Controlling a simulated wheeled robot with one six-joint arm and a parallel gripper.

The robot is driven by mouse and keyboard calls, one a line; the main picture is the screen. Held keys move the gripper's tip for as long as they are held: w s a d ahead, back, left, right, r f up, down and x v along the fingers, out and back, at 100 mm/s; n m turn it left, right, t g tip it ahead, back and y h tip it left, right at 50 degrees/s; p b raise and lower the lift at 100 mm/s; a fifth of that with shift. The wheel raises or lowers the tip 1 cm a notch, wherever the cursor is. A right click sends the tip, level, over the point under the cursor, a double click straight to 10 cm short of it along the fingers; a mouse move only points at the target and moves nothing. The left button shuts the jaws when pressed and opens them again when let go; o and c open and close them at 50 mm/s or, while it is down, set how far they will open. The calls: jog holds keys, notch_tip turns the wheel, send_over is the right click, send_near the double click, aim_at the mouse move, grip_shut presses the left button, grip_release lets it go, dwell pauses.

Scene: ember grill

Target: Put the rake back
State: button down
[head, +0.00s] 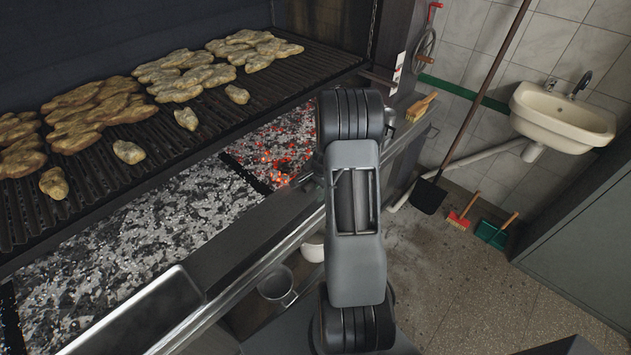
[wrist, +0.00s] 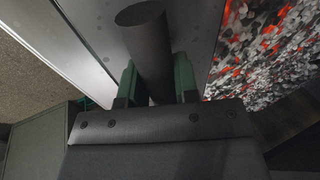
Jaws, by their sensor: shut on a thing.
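My gripper (wrist: 156,80) has green fingers, one on each side of a dark round bar (wrist: 143,35), and is shut on it in the wrist view. The bar looks like the rake's handle; its end faces the camera, and no rake head shows. A metal ledge lies behind the bar, with glowing embers to the right. In the head view, my arm hides the gripper and whatever it holds. I cannot make out the rake there for sure.
The grill grate (head: 225,115) carries chicken pieces above ash and embers (head: 275,150). A metal tray (head: 140,315) is at lower left. A metal pot (head: 277,284) sits below the front ledge. A long-handled shovel (head: 428,196) leans beside the sink (head: 560,118).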

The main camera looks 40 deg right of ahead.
jog(key=c, duration=1.1)
grip_release()
jog(key=shift+s+a+f, duration=0.15)
jog(key=shift+s+f, duration=0.15)
jog(key=shift+f, duration=0.25)
jog(key=shift+c, duration=0.2)
jog(key=shift+r+p, duration=0.45)
jog(key=shift+p, duration=0.05)
jog(key=w+v, duration=0.1)
jog(key=v, duration=1.1)
jog(key=s+a+r+n, duration=0.2)
jog(key=a+r+n, duration=0.4)
jog(key=a+r, duration=0.4)
jog(key=s+a+r+n, duration=0.4)
jog(key=s+a+n, duration=0.5)
jog(key=s+a, duration=0.3)
jog(key=shift+a+r+n, duration=0.15)
jog(key=shift+a+n, duration=0.2)
jog(key=shift+n, duration=0.05)
